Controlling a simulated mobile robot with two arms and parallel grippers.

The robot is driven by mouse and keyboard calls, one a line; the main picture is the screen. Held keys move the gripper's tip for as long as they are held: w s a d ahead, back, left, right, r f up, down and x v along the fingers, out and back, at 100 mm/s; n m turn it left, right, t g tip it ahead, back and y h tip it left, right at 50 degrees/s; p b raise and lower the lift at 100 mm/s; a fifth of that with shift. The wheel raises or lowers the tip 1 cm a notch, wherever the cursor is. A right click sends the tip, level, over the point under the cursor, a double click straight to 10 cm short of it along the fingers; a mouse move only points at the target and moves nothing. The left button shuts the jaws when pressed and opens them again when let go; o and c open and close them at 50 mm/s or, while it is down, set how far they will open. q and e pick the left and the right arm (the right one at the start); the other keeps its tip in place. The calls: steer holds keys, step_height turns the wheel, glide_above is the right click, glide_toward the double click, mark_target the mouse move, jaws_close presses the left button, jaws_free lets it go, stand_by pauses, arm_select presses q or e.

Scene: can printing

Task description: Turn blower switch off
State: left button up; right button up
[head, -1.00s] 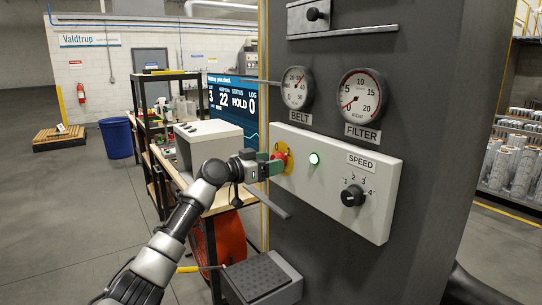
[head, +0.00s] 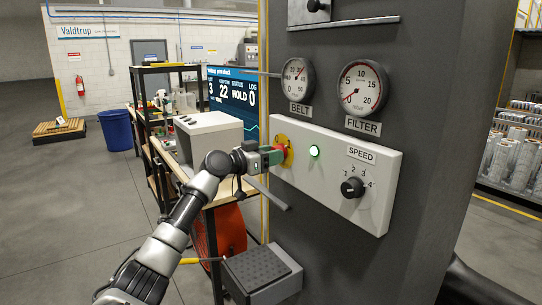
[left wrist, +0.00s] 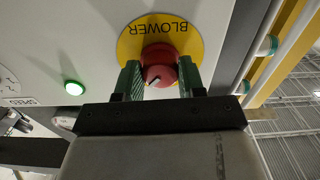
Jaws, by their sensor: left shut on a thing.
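The blower switch (left wrist: 160,66) is a red round knob with a pale mark on its face. It sits on a yellow round plate (left wrist: 136,35) lettered BLOWER, at the left end of the white control panel (head: 336,180). My left gripper (head: 277,156) reaches it from the left in the head view. In the left wrist view, its green fingers (left wrist: 160,82) stand on both sides of the red knob, and the gripper is shut on it. In the head view the fingers hide part of the knob. My right gripper is not in view.
A lit green lamp (head: 314,151) and a black speed dial (head: 352,187) are on the same panel. Belt (head: 297,80) and filter (head: 362,88) gauges are above. A dark bar (head: 268,193) and a black pedal-like box (head: 262,271) are below.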

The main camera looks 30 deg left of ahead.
arm_select(q)
steer(key=shift+n, duration=0.3)
steer(key=n+p, duration=0.1)
steer(key=n, duration=0.4)
steer(key=n+p, duration=0.2)
steer(key=n, duration=0.4)
steer(key=n+p, duration=0.1)
steer(key=n, duration=0.4)
steer(key=shift+r+n, duration=0.3)
steer(key=shift+n, duration=0.1)
steer(key=shift+n+p, duration=0.3)
steer(key=o, duration=0.9)
steer(key=shift+f, duration=0.15)
steer(key=shift+s, duration=0.1)
